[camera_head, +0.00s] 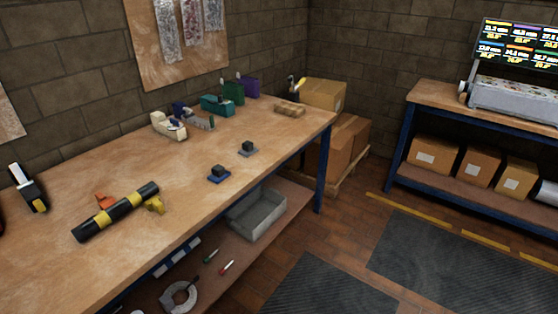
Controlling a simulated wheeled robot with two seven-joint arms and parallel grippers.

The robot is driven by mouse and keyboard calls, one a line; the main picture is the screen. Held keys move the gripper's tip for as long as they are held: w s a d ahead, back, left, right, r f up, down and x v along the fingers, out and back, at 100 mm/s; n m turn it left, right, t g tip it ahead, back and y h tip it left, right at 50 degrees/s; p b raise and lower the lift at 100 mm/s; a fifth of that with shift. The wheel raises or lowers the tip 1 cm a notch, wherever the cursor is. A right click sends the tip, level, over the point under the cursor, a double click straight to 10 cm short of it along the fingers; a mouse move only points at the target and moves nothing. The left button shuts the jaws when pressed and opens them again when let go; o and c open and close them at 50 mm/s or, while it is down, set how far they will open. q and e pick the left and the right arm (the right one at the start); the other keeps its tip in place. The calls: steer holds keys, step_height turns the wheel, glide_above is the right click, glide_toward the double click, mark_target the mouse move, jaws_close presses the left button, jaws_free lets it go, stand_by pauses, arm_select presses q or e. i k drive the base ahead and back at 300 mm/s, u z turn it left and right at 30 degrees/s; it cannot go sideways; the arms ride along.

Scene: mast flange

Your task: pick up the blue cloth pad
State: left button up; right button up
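A small blue pad (213,179) lies flat on the wooden workbench (120,265), near its front edge. A dark block (219,171) sits on top of the pad and hides its middle. A similar grey pad (241,153) lies farther back and to the right, with another dark block (248,146) on it. Neither of my grippers shows in the head view.
A black and yellow cylinder (115,212) lies on the bench left of the blue pad, with orange pieces beside it. Tape dispensers (170,125) and boxes line the back. A grey bin (257,215) stands on the lower shelf. The bench around the pad is clear.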

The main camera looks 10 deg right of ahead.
mark_target(219, 173)
steer(key=z, duration=0.3)
steer(key=i, duration=0.95)
steer(key=u, duration=0.85)
steer(key=i, duration=0.75)
steer(key=u, duration=0.8)
